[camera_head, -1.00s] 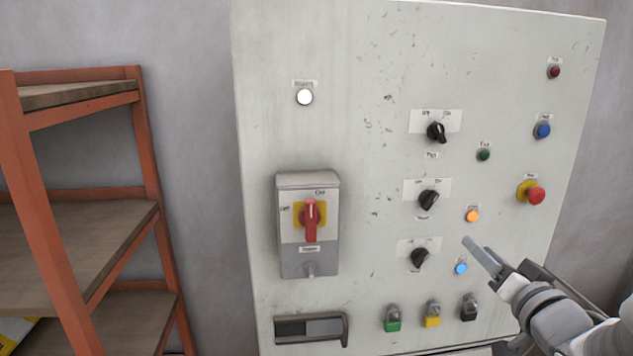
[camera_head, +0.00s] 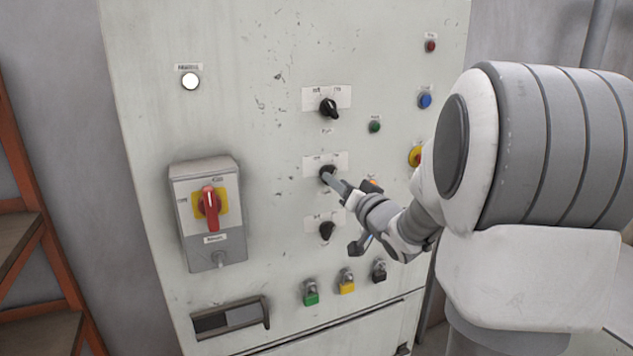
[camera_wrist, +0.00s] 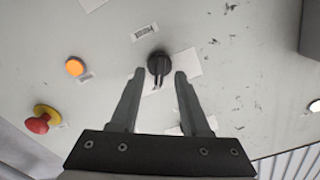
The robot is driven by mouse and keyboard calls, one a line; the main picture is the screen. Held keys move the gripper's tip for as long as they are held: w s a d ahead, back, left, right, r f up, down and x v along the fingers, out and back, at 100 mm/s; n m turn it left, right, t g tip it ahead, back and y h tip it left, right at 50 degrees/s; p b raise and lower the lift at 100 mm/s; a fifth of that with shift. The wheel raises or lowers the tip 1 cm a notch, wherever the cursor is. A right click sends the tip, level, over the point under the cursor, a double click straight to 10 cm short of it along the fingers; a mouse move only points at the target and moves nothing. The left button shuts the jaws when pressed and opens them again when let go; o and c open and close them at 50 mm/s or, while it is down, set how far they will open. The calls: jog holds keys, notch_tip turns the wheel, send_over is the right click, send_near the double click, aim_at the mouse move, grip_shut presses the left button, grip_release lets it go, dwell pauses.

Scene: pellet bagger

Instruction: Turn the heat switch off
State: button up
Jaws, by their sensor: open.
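The middle black rotary knob (camera_head: 326,171) sits on a white plate on the grey panel. The label by this knob is too small to read surely in the head view; in the wrist view it is upside down and seems to say Heat. My gripper (camera_head: 338,184) is at this knob, and a finger covers part of it. In the wrist view the knob (camera_wrist: 158,64) lies between the tips of my open gripper (camera_wrist: 160,74), with a gap on both sides. The exact direction of its pointer is hard to tell.
Similar black knobs sit above (camera_head: 328,108) and below (camera_head: 326,230). An orange lamp (camera_wrist: 75,67) and a red emergency stop (camera_wrist: 38,125) are nearby. A red-handled main switch box (camera_head: 207,215) sticks out at left. Padlock-like coloured items (camera_head: 346,283) line the lower panel. An orange shelf stands far left.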

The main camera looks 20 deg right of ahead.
jog(key=shift+w, duration=1.3)
grip_shut()
